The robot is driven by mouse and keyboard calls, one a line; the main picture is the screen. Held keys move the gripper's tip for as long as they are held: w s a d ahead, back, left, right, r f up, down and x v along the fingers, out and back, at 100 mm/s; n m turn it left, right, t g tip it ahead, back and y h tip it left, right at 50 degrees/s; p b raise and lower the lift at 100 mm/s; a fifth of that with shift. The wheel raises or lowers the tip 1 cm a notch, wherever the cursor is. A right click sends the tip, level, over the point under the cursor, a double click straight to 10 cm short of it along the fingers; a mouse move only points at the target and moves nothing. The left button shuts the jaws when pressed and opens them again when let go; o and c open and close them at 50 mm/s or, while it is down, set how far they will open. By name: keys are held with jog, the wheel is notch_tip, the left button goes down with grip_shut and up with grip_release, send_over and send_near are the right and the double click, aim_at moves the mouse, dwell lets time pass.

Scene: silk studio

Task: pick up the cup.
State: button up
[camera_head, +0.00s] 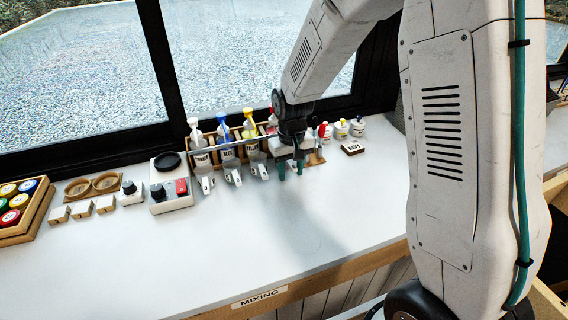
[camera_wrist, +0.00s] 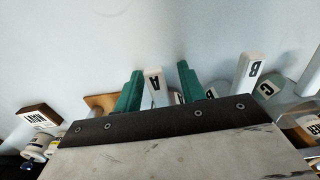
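No thing shows plainly as a cup, and I cannot tell which one it is. My gripper (camera_head: 291,170) hangs over the white bench, to the right of the pump bottles. Its two teal fingers are apart. In the wrist view my gripper (camera_wrist: 159,72) has a white piece marked A (camera_wrist: 154,82) showing between its fingers, with gaps on both sides. I cannot tell its depth. A similar piece marked B (camera_wrist: 248,70) is to the right, near a round pale thing marked C (camera_wrist: 268,88). My gripper's body hides what lies behind it.
Several pump bottles (camera_head: 228,155) stand in a wooden rack, with small white pieces (camera_head: 205,185) in front. Capped jars (camera_head: 341,131) and a labelled block (camera_head: 352,148) are to the right. A knobbed device (camera_head: 172,190) is at left. The bench (camera_head: 290,225) is clear in front.

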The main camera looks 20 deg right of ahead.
grip_shut()
jog(key=shift+r, duration=0.1)
